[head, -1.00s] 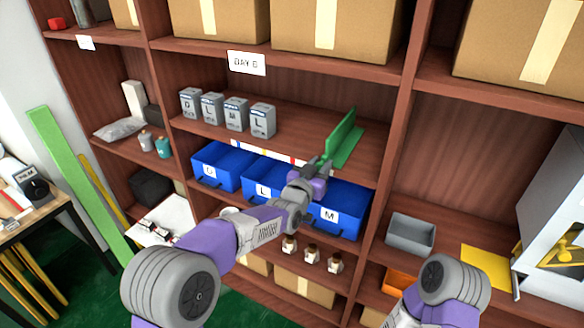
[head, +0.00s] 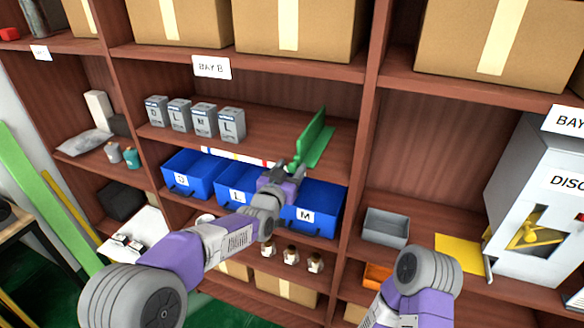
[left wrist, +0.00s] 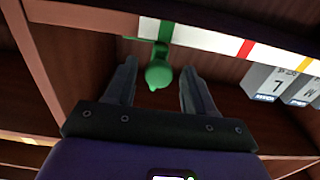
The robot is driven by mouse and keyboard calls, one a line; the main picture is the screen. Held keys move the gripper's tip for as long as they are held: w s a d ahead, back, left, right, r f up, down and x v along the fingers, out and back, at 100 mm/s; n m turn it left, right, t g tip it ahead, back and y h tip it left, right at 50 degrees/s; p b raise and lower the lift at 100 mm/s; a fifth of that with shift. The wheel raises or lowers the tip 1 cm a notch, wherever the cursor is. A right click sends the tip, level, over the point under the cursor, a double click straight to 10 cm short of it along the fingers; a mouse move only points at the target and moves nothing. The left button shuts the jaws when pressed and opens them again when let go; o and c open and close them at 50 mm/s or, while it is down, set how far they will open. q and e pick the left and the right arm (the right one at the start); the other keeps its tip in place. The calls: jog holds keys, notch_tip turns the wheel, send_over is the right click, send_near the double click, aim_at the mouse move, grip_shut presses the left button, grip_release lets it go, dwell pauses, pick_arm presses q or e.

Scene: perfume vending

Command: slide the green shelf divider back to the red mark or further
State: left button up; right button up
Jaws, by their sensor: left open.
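The green shelf divider (head: 312,138) stands upright on the middle shelf, near its right end. In the left wrist view its round green knob (left wrist: 158,76) sits between my two fingers, with visible gaps on both sides. My left gripper (head: 288,172) is open at the shelf's front edge, just in front of the divider. It also shows in the left wrist view (left wrist: 158,90). The red mark (left wrist: 246,48) is on the white edge strip, to the right of the divider in the upside-down wrist view. My right gripper is out of view; only part of that arm shows.
Several grey cartons (head: 204,118) stand on the same shelf, left of the divider, with bare shelf between. Blue bins (head: 190,175) stand below, under my left gripper. A wooden upright (head: 361,130) closes the bay on the right. A grey tray (head: 386,227) lies beyond it.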

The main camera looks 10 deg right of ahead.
pick_arm(q)
jog(key=v, duration=0.6)
jog(key=shift+s, duration=0.1)
jog(key=s+a+f+n+g+y, duration=0.1)
jog(key=s+a+f+g, duration=0.15)
jog(key=f, duration=0.75)
jog(key=s+a+f+n+g+y, duration=0.1)
jog(key=s+a+f+g+y, duration=0.15)
jog(key=f, duration=0.65)
jog(key=s+a+f+n+g, duration=0.15)
jog(key=a+f, duration=0.25)
jog(key=f, duration=0.6)
jog(key=s+a+f+n+g, duration=0.2)
jog(key=s+f+g, duration=0.2)
jog(key=s+f, duration=0.5)
jog(key=s+a+f+n+g, duration=0.2)
jog(key=s+f+g, duration=0.3)
jog(key=s, duration=1.2)
notch_tip(320, 180, down, 4)
jog(key=shift+s+a+f+n, duration=0.2)
jog(key=shift+s+n, duration=0.15)
jog(key=shift+y, duration=0.25)
dwell(1.0)
